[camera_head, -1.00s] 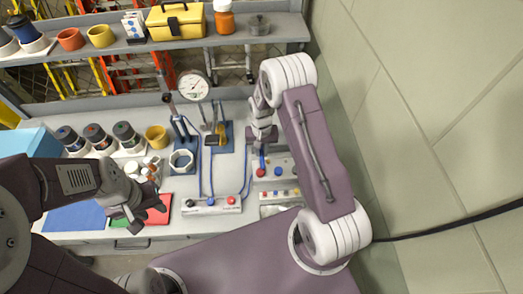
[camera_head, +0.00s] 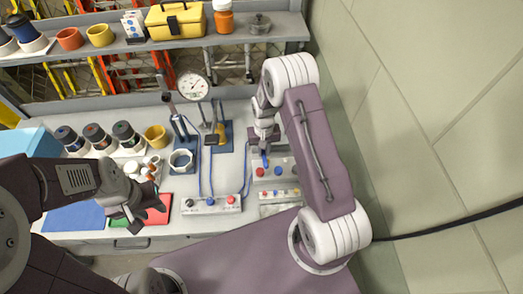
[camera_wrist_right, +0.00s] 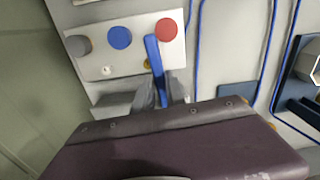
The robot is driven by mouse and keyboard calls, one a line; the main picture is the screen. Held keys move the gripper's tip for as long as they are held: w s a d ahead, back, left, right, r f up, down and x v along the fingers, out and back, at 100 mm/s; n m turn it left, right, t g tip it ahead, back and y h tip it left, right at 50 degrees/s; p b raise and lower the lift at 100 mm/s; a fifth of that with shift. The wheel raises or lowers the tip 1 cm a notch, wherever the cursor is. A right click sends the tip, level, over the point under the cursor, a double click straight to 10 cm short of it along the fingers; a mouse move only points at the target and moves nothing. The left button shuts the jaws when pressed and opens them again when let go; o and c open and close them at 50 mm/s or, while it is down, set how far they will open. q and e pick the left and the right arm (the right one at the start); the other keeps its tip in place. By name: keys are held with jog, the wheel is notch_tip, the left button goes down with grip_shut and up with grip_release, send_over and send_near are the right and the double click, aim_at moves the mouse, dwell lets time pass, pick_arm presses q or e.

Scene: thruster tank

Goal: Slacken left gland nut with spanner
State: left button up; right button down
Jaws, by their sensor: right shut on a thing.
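My right gripper (camera_head: 265,141) is shut on a blue spanner (camera_wrist_right: 154,62), just above a white box (camera_head: 272,173) with round coloured caps. In the right wrist view the spanner's far end lies beside the red cap (camera_wrist_right: 167,29), with a blue cap (camera_wrist_right: 120,38) and a grey cap (camera_wrist_right: 79,45) to the left. A small brass-coloured part (camera_wrist_right: 147,64) shows beside the spanner. I cannot tell whether the spanner touches it, or which part is the left gland nut. My left gripper (camera_head: 140,215) is open and empty over the front of the bench.
Another white box (camera_head: 212,205) with coloured caps lies left of the right gripper, with blue hoses around it. A hexagonal part (camera_head: 181,160) sits on a blue base. A dial gauge (camera_head: 192,87) stands behind.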

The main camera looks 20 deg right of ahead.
jog(key=shift+d, duration=0.2)
jog(key=shift+s+d+n, duration=0.1)
jog(key=shift+d+n, duration=0.55)
jog(key=shift+n, duration=0.25)
jog(key=shift+d+n, duration=0.65)
jog(key=shift+n, duration=0.05)
jog(key=shift+d+n, duration=0.65)
jog(key=shift+n, duration=0.05)
